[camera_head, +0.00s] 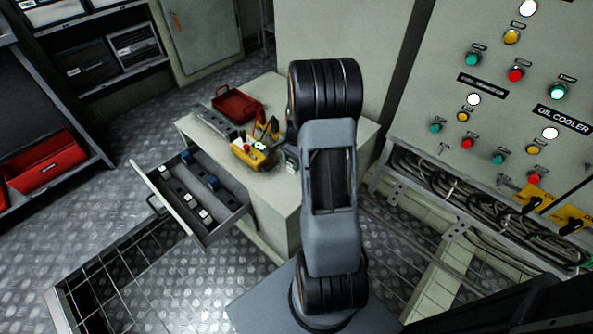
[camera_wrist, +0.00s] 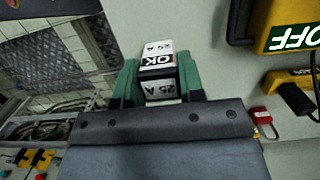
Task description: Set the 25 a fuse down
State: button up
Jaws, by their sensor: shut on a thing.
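The 25 A fuse (camera_wrist: 158,90) is a small white block with black "25 A" and "OK" lettering, seen in the wrist view. My gripper (camera_wrist: 158,73) has green fingers shut on its two sides. A pale cabinet top (camera_wrist: 215,75) lies beyond the fuse in that view. I cannot tell whether the fuse touches it. In the head view my arm is over the right part of the cabinet top (camera_head: 278,185) and hides most of the gripper.
An open drawer (camera_head: 213,224) in the cabinet holds several small white and blue blocks. A red tray (camera_head: 237,104) and a yellow device (camera_head: 253,157) stand on the cabinet top. A control panel (camera_head: 493,126) with buttons and cables is at the right.

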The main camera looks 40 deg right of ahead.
jog(key=shift+d+f, duration=0.6)
jog(key=shift+f, duration=0.2)
jog(key=shift+w+d+f+b, duration=0.15)
jog(key=shift+f+b, duration=0.7)
jog(key=shift+f, duration=0.75)
jog(key=shift+f, duration=0.2)
jog(key=o, duration=0.9)
jog(key=shift+o, duration=0.2)
jog(key=shift+r, duration=0.1)
